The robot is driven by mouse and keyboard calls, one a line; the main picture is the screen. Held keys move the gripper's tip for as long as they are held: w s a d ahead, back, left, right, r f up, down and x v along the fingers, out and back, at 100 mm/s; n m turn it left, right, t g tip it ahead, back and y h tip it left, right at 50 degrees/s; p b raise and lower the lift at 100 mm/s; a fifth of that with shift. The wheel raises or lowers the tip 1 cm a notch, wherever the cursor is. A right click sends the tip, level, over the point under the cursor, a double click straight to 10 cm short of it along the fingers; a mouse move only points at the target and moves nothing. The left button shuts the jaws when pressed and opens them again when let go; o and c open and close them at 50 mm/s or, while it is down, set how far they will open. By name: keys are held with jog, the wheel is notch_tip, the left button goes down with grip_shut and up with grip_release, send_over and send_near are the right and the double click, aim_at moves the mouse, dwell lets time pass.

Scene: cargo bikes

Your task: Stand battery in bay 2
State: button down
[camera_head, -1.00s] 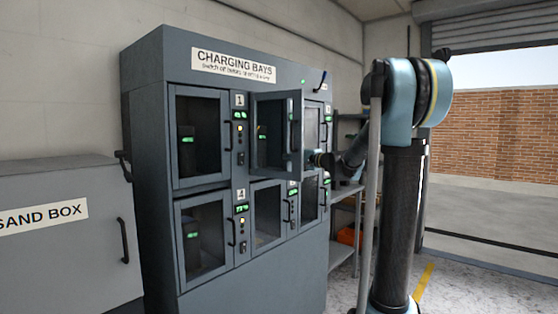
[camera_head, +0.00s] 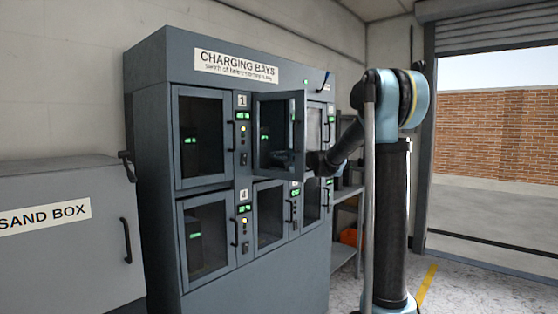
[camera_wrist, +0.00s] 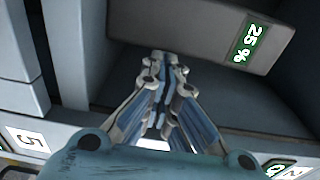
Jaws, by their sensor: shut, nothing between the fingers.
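The grey battery (camera_wrist: 190,32) with a green 25 % display is inside bay 2 (camera_head: 277,101), whose glazed door stands open. Allowing for the rolled wrist view, it appears upright; its base is partly out of frame. In the head view it shows dimly through the door glass (camera_head: 264,134). My gripper (camera_wrist: 161,60) is shut and empty, with its fingertips at the lower edge of the battery's front in the wrist view. I cannot tell whether they touch it. In the head view my gripper is seen partly through the open door's glass.
The open door (camera_head: 298,135) stands out close to my wrist. Bay 1 (camera_head: 203,135) and bay 4 (camera_head: 207,235) are shut, with batteries inside. A grey sand box (camera_head: 60,245) is at left. A shelf (camera_head: 347,192) stands right of the cabinet.

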jog(key=shift+a, duration=1.15)
jog(key=shift+s+d, duration=0.1)
